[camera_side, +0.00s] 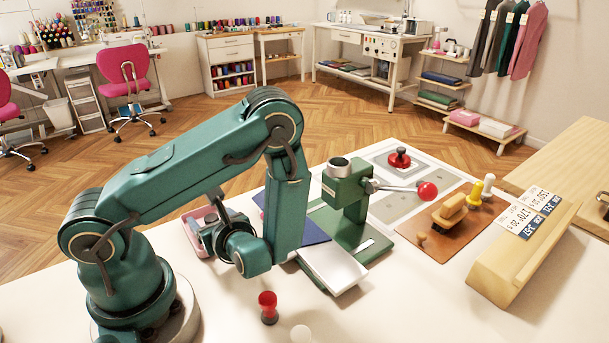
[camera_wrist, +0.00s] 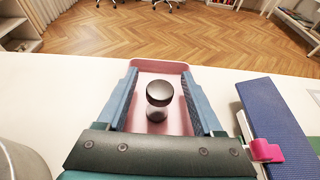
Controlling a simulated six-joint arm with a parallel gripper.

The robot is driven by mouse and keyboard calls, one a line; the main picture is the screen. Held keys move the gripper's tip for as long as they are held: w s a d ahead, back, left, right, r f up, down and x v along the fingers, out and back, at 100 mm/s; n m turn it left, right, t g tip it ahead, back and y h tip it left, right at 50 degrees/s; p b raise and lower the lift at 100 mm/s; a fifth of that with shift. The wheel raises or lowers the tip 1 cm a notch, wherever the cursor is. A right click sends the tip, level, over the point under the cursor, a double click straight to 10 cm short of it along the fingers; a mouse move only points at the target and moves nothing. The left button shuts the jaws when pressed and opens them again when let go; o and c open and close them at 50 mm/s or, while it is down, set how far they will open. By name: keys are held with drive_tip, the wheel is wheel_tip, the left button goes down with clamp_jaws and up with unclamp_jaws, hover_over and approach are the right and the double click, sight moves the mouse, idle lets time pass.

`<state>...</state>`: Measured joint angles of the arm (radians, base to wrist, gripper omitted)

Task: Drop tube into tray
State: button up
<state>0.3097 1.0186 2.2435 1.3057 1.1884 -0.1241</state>
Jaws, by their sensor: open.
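The pink tray (camera_side: 198,213) sits on the white table behind my arm in the side view, partly hidden by it. It also shows in the wrist view, where its far rim (camera_wrist: 160,64) lies just beyond my fingertips. A small cylinder with a dark, shiny round top and a paler lower part, seemingly the tube (camera_wrist: 158,95), shows between my fingers over the tray floor. My gripper (camera_wrist: 159,74) is open, one blue finger on each side of it, with gaps visible. I cannot tell whether its bottom rests on the tray.
A dark blue mat (camera_wrist: 272,115) with a pink clip (camera_wrist: 266,151) lies right of the tray. A green press (camera_side: 345,200) with a red-knobbed lever stands right of my arm. A red flared piece (camera_side: 267,305) stands in front. A wooden block (camera_side: 520,250) lies far right.

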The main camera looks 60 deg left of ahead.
drive_tip(key=shift+v, duration=1.85)
drive_tip(key=shift+d+r+n+g+h, duration=0.35)
drive_tip(key=shift+r+n+g, duration=0.2)
drive_tip(key=shift+n, duration=0.25)
drive_tip(key=d+r+n+h, duration=0.1)
drive_tip(key=n, duration=0.1)
drive_tip(key=s+d+r+n+h, duration=0.1)
drive_tip(key=n+h, duration=0.1)
drive_tip(key=s+d+r+n+g+h, duration=0.1)
drive_tip(key=n, duration=0.1)
drive_tip(key=shift+d+h, duration=0.2)
drive_tip(key=shift+h, duration=0.15)
drive_tip(key=w+d+r+n+t+h, duration=0.2)
drive_tip(key=d+r+n+t+h, duration=0.5)
drive_tip(key=d+r+n+h, duration=0.1)
drive_tip(key=d+r+n, duration=0.1)
drive_tip(key=d+n, duration=0.1)
drive_tip(key=shift+d+t+h, duration=0.25)
drive_tip(key=shift+t+h, duration=0.05)
drive_tip(key=shift+t, duration=0.05)
